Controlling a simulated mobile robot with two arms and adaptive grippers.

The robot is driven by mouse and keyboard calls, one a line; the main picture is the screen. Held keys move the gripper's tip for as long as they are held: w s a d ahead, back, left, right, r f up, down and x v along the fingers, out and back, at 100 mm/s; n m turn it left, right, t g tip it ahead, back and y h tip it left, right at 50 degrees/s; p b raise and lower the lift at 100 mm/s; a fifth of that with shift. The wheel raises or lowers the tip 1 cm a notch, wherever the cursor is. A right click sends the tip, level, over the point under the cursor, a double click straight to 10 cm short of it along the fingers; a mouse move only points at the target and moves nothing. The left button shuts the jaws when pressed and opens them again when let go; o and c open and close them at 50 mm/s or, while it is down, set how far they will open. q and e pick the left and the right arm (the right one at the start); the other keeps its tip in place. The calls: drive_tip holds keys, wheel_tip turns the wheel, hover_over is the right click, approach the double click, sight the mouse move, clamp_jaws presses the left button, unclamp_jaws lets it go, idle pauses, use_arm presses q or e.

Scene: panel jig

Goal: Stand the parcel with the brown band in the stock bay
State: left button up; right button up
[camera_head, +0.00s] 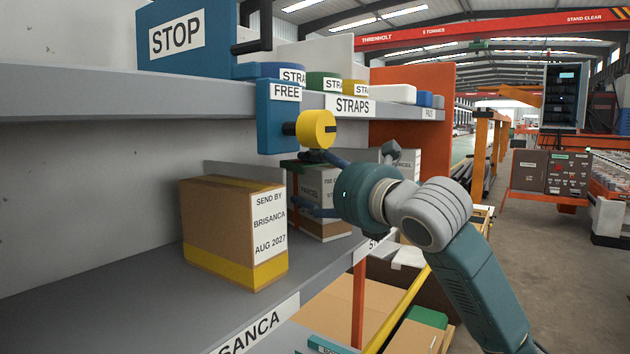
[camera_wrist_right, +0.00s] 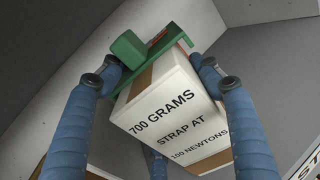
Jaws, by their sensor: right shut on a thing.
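A shelf-edge label starting "ST" (camera_head: 374,244) is partly hidden by my arm. My left gripper is not in view.
A grey divider (camera_head: 240,173) stands behind. The shelf's front left (camera_head: 130,290) is bare.

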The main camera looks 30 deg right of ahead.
drive_tip(key=shift+r, duration=0.1)
drive_tip(key=o, duration=2)
drive_tip(key=shift+c, duration=0.2)
drive_tip(key=shift+s, duration=0.15)
drive_tip(key=shift+s+b, duration=0.4)
drive_tip(key=s+b, duration=0.5)
drive_tip(key=s, duration=0.6)
